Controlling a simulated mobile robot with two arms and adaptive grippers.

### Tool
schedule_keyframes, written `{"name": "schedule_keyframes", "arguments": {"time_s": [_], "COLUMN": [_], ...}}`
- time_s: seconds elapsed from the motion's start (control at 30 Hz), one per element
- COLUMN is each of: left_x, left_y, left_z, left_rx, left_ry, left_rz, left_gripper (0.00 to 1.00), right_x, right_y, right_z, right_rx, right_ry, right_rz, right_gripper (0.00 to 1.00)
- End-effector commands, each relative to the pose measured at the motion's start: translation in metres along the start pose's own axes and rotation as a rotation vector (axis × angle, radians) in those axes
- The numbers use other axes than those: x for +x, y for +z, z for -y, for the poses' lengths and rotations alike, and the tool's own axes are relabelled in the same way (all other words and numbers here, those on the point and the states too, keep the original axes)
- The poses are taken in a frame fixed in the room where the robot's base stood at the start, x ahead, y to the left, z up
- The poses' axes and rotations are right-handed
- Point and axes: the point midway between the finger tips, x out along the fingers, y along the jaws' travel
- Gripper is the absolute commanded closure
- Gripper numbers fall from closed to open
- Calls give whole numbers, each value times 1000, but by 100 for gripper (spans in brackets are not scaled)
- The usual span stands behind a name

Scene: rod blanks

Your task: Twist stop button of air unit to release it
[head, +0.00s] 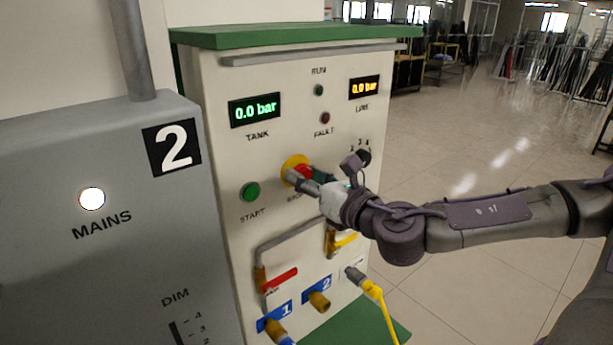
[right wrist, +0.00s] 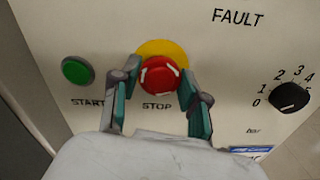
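The red stop button (head: 304,170) sits on a yellow disc on the front of the pale air unit (head: 225,100). In the right wrist view the button (right wrist: 160,76) has white curved marks and the yellow disc (right wrist: 163,47) shows above it. My right gripper (right wrist: 161,82) is at the button with one finger on each side. The fingers are apart, and I see no clear contact with the button's sides. In the head view the gripper (head: 305,178) partly covers the button and its label. My left gripper is not in view.
A green start button (head: 250,191) is left of the stop button. A black selector knob (right wrist: 289,97) is to the right. A grey mains cabinet (head: 60,250) stands at left. Open floor lies right.

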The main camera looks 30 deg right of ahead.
Motion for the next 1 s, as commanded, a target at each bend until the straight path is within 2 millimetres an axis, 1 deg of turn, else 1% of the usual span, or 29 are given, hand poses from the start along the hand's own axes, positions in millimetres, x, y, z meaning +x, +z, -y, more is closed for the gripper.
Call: {"name": "schedule_keyframes", "arguments": {"time_s": [0.03, 0.17, 0.37, 0.53, 0.67, 1.0], "left_x": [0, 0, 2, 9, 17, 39], "left_y": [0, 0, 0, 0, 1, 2], "left_z": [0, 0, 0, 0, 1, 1], "left_rx": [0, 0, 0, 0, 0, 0], "left_ry": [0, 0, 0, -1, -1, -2], "left_rz": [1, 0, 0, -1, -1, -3], "left_gripper": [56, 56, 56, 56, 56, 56], "right_x": [0, 0, 0, 0, 0, 0], "right_y": [0, 0, -1, -1, -2, -2], "right_z": [0, 0, 0, 1, 1, 1], "right_rx": [0, 0, 13, 72, 153, 421], "right_ry": [1, 1, 0, 0, 1, 1], "right_rz": [0, 0, 0, 3, 3, 4], "right_gripper": [69, 90, 91, 91, 91, 91]}}
